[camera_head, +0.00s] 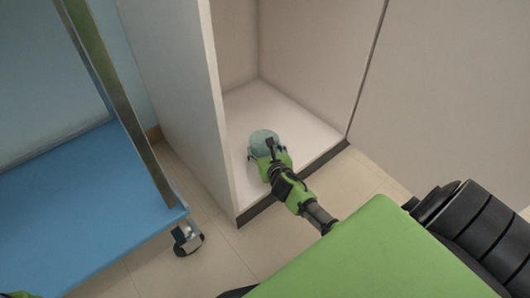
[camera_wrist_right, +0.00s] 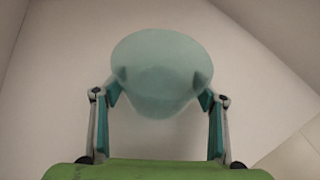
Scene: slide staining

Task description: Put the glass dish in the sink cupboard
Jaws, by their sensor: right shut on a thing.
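The glass dish (camera_head: 264,141) is round, pale teal and see-through. It is inside the open sink cupboard (camera_head: 300,122), over the white cupboard floor near the front. My right gripper (camera_head: 267,153) is shut on the dish. In the right wrist view the dish (camera_wrist_right: 161,72) sits between the two fingers (camera_wrist_right: 161,96), which touch its sides. I cannot tell whether the dish rests on the cupboard floor or is held just above it.
A blue cart (camera_head: 90,215) with a metal post and a caster wheel (camera_head: 187,240) stands left of the cupboard. The cupboard's left side wall (camera_head: 175,90) is close to my gripper. The cupboard floor behind and right of the dish is bare.

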